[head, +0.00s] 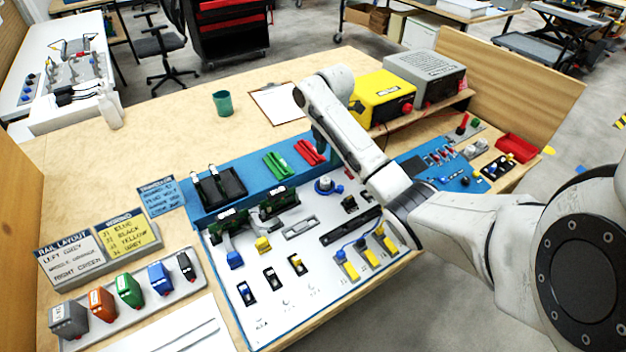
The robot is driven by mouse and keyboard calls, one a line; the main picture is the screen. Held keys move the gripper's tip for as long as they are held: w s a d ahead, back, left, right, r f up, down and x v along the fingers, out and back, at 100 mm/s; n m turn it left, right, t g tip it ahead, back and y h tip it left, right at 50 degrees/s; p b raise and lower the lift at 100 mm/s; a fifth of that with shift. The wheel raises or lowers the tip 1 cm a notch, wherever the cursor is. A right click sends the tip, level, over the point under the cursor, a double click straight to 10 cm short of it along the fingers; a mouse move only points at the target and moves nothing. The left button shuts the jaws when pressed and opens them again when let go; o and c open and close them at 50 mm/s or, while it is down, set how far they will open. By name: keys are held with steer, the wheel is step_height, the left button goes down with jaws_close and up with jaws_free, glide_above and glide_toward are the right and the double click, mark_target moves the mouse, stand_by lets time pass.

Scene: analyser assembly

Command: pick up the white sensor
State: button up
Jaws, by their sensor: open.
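My arm reaches in from the right, and my gripper (320,146) points down over the back part of the white assembly board (300,250). It is open, with nothing seen in it; its fingers are small and partly hidden by my arm. A pale round part (325,184) with blue at its base stands on the board, below the gripper and apart from it. Small whitish parts (476,147) lie on the blue mat at the right. I cannot tell for sure which of these is the white sensor.
Colored blocks (130,291) stand in a row on a grey rail at front left, by lettered signs (100,241). A yellow case (381,95) and a grey case (425,72) stand behind my arm.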

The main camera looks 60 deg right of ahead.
glide_above(325, 180)
steer(key=f, duration=0.5)
steer(key=shift+d, duration=0.2)
steer(key=shift+s+a+f+p, duration=0.1)
steer(key=shift+f+p, duration=0.15)
steer(key=shift+f, duration=1.15)
steer(key=shift+a+f+p, duration=0.1)
steer(key=shift+f+p, duration=0.1)
steer(key=shift+f, duration=1.15)
jaws_close()
